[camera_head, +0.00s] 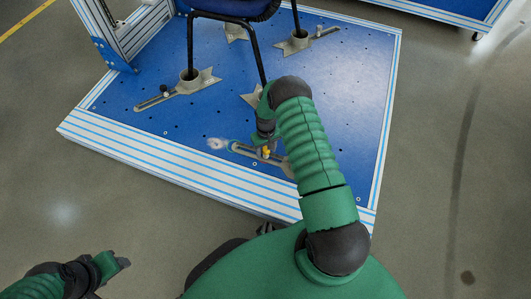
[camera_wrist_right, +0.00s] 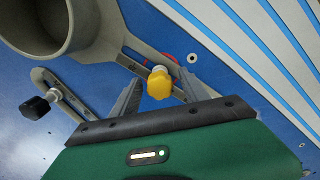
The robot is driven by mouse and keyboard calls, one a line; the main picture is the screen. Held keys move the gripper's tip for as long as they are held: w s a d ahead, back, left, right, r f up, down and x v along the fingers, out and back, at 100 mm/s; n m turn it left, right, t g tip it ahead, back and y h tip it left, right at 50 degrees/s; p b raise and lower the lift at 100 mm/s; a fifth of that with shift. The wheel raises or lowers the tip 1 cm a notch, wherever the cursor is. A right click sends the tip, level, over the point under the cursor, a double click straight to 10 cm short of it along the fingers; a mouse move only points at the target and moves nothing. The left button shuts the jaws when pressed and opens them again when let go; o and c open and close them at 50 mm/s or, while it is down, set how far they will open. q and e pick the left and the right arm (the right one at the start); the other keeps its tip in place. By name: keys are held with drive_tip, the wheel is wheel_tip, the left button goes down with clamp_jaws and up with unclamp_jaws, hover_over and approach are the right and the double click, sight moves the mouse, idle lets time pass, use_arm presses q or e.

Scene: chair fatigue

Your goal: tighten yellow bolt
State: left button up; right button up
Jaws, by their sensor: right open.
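The yellow bolt (camera_wrist_right: 160,84) shows in the right wrist view as a yellow knob on a slotted grey bracket (camera_wrist_right: 105,45). In the head view the yellow bolt (camera_head: 266,153) is a small spot beside my right gripper (camera_head: 264,140). My right gripper (camera_wrist_right: 160,95) is open, with one finger on each side of the knob; I cannot tell whether they touch it. My left gripper (camera_head: 118,263) is at the lower left of the head view, away from the platform, and its jaw state is unclear.
A blue platform (camera_head: 350,95) with a striped edge carries a chair (camera_head: 232,8) whose legs stand in grey clamps (camera_head: 190,82). A black knob (camera_wrist_right: 34,108) sits on another slotted arm left of the yellow bolt. A metal frame (camera_head: 125,35) stands at the upper left.

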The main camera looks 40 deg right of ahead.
drive_tip(key=n, duration=0.2)
drive_tip(key=shift+n, duration=0.4)
drive_tip(key=n, duration=0.5)
drive_tip(key=shift+p, duration=0.3)
drive_tip(key=shift+n, duration=0.3)
drive_tip(key=n, duration=0.3)
drive_tip(key=shift+n, duration=0.4)
drive_tip(key=n, duration=0.4)
clamp_jaws()
